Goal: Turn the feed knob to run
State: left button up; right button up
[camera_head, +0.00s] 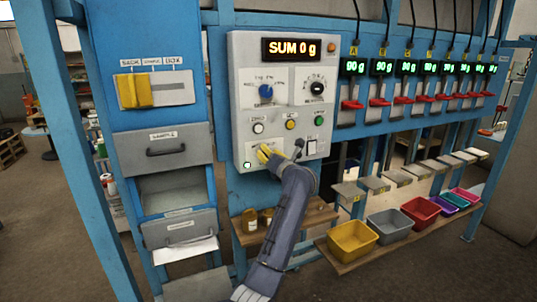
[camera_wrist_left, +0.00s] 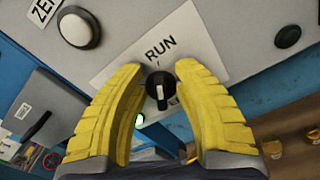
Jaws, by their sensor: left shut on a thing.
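The feed knob (camera_wrist_left: 158,84) is small and black with a white mark, on a pale plate lettered RUN (camera_wrist_left: 160,47) in the left wrist view. My left gripper (camera_wrist_left: 158,72) has its two yellow fingers on either side of the knob, shut on it. My right gripper is in neither view.
The panel carries a SUM 0 g display (camera_head: 291,49), a blue dial (camera_head: 266,91), a black dial (camera_head: 317,88) and several buttons. Grey drawers (camera_head: 180,146) stand to the left. Coloured bins (camera_head: 352,239) stand on a low shelf at right.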

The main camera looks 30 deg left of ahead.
pick_arm(q)
jog(key=shift+r, duration=0.1)
jog(key=o, duration=1.2)
jog(key=shift+c, duration=0.2)
jog(key=v, duration=1.2)
